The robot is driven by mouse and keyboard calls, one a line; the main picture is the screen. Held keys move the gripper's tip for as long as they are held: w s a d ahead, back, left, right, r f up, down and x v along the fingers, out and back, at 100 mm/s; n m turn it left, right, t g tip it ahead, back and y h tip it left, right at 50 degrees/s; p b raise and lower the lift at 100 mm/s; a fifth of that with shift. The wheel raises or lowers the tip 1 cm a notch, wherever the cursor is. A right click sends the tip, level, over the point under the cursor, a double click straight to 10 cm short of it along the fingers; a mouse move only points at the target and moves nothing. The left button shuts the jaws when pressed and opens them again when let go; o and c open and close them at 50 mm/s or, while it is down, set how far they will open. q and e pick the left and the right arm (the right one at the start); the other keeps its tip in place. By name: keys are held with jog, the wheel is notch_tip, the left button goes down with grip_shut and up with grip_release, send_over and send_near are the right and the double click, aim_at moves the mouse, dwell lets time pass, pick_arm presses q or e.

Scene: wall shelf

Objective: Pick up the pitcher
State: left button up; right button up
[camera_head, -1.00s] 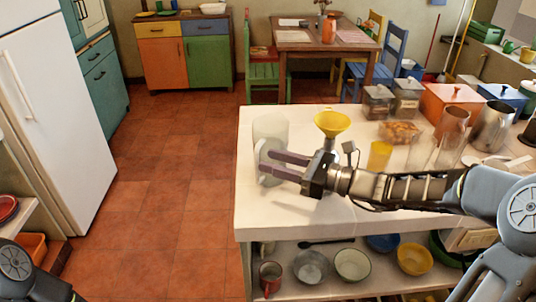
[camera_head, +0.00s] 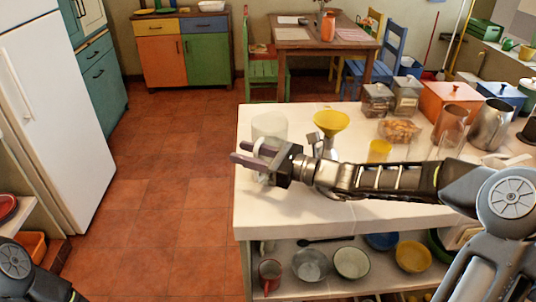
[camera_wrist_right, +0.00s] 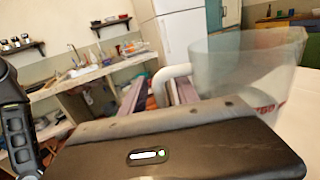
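The pitcher (camera_head: 270,127) is a translucent whitish vessel standing upright near the left edge of the white counter. Its white handle (camera_wrist_right: 161,88) shows in the right wrist view, where the clear body (camera_wrist_right: 245,75) fills the right side. My right gripper (camera_head: 240,153) is at the near side of the pitcher, its fingers pointing left. The fingers are apart, with the handle between them in the right wrist view and a visible gap on its left. The fingers and palm partly hide the pitcher's lower part. My left gripper is not in view.
A yellow funnel (camera_head: 331,122) stands just right of the pitcher, close behind my right arm. A yellow cup (camera_head: 379,151), glass jars and a metal pitcher (camera_head: 491,124) stand further right. The white counter (camera_head: 290,208) is clear in front. Open floor lies to the left.

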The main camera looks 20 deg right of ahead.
jog(key=shift+w+a, duration=0.1)
jog(key=shift+a, duration=0.1)
dwell(0.5)
grip_shut()
jog(key=shift+r, duration=0.1)
dwell(1.1)
